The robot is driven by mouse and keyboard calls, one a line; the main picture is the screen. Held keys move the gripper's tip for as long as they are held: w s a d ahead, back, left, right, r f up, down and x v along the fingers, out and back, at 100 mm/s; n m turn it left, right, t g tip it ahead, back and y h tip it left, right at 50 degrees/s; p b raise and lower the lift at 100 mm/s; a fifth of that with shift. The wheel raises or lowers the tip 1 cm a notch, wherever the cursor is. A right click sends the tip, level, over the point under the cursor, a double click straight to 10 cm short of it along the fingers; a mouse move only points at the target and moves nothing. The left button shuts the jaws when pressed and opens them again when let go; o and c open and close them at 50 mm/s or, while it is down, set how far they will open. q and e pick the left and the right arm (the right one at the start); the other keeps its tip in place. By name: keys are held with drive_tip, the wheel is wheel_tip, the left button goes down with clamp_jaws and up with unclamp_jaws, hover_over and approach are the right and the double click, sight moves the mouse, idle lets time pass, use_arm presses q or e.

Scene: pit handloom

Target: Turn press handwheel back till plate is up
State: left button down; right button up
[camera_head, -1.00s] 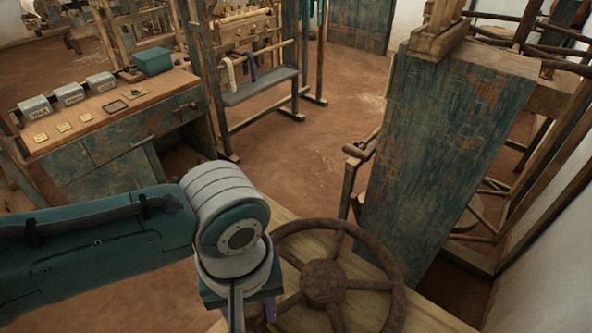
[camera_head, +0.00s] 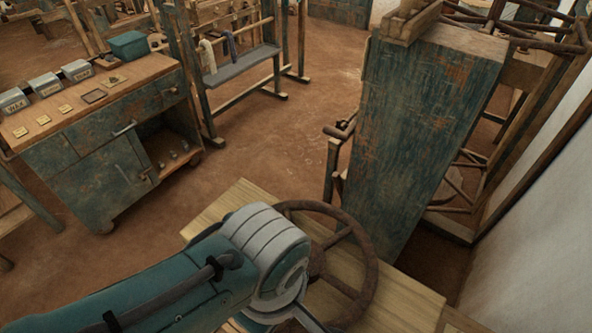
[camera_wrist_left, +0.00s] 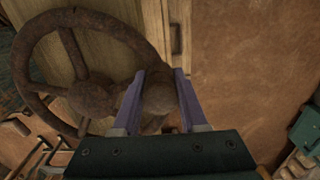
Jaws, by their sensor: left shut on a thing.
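The rusty brown handwheel (camera_head: 371,262) lies over a pale wooden top at the lower middle of the head view, partly hidden by my left arm. In the left wrist view its hub and spokes (camera_wrist_left: 90,97) show at the left. My left gripper (camera_wrist_left: 159,78) has its two purple fingers on either side of a rounded brown part at the wheel's rim, and it is shut on that part. In the head view the left fingers are hidden behind my wrist at the wheel's near side. The press plate cannot be made out. My right gripper is not in view.
A tall worn green wooden post (camera_head: 420,130) stands just beyond the wheel to the right. A workbench (camera_head: 95,125) with labelled boxes and a teal box (camera_head: 128,45) is at the left. Brown floor (camera_head: 265,140) lies open between them. A pale wall (camera_head: 545,220) closes the right side.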

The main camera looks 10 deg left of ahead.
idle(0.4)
use_arm(q)
drive_tip(key=shift+c, duration=2.2)
unclamp_jaws()
drive_tip(key=shift+d, duration=0.1)
wheel_tip(320, 180, up, 9)
drive_tip(key=p, duration=0.2)
drive_tip(key=shift+p, duration=0.35)
drive_tip(key=shift+r, duration=0.45)
drive_tip(key=shift+r, duration=0.1)
